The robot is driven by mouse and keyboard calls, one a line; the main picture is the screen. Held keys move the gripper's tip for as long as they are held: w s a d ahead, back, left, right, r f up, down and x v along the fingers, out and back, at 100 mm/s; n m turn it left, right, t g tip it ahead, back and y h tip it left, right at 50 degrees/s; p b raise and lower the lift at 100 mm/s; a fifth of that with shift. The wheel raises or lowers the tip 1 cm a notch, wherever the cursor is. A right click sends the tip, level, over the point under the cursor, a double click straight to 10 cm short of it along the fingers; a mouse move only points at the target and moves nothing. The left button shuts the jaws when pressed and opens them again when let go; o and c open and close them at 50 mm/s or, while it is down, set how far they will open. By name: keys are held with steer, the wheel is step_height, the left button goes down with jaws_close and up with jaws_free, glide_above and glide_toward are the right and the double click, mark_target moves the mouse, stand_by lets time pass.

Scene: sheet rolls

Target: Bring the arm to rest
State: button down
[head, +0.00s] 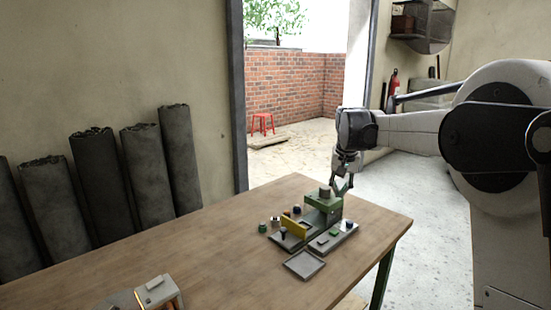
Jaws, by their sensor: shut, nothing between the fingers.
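My gripper (342,186) hangs from the end of my arm, pointing down, at the right edge of the wooden table in the head view. Its fingers look shut and empty. It is close behind a green device (322,208) with a grey top; I cannot tell whether the two touch. My arm reaches in from the right side of the view.
The wooden table (205,262) holds a small grey tray (304,264), a yellow block (294,227) and several small parts. Another device (158,292) is at the front edge. Several dark rolls (100,185) lean on the left wall. The table's middle is clear.

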steer(key=s+r+n+t, duration=0.1)
steer(key=s+r, duration=0.2)
steer(key=s, duration=0.8)
steer(key=s+r+t, duration=0.1)
steer(key=s+r, duration=0.2)
steer(key=s, duration=0.8)
steer(key=s+f+t, duration=0.1)
steer(key=s+f, duration=0.2)
steer(key=s, duration=0.3)
steer(key=s+f, duration=0.3)
steer(key=s, duration=0.4)
steer(key=s+f+n+t, duration=0.1)
steer(key=s+f, duration=0.2)
steer(key=s, duration=0.4)
steer(key=shift+s+f+t, duration=0.15)
steer(key=shift+s+t, duration=0.05)
steer(key=shift+t, duration=0.1)
